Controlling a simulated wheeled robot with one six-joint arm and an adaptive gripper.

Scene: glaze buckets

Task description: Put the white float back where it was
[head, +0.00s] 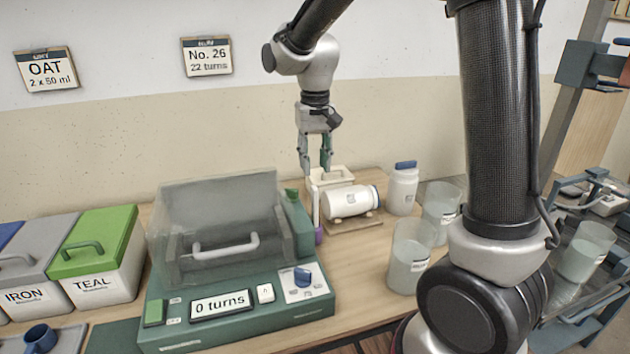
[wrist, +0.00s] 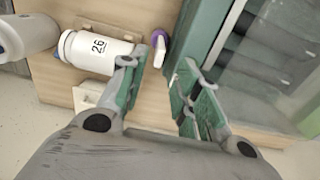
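A slim white piece (head: 316,207) stands upright at the machine's right side with a purple base (head: 318,236). In the wrist view this white piece (wrist: 159,50) rises from the purple round part (wrist: 158,37). It is the likeliest float, but I cannot tell for sure. My gripper (head: 315,168) points down above the back of the table, near a white open box (head: 345,178). In the wrist view my gripper (wrist: 160,90) has its fingers apart with nothing between them. The white piece is beyond the fingertips, untouched.
A white jar (head: 348,201) marked 26 lies on a wooden cradle (head: 368,221). A blue-lidded jar (head: 403,190) and clear beakers (head: 409,262) stand to the right. The green machine (head: 240,318) with its clear hood (head: 215,215) and "0 turns" display is on the left.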

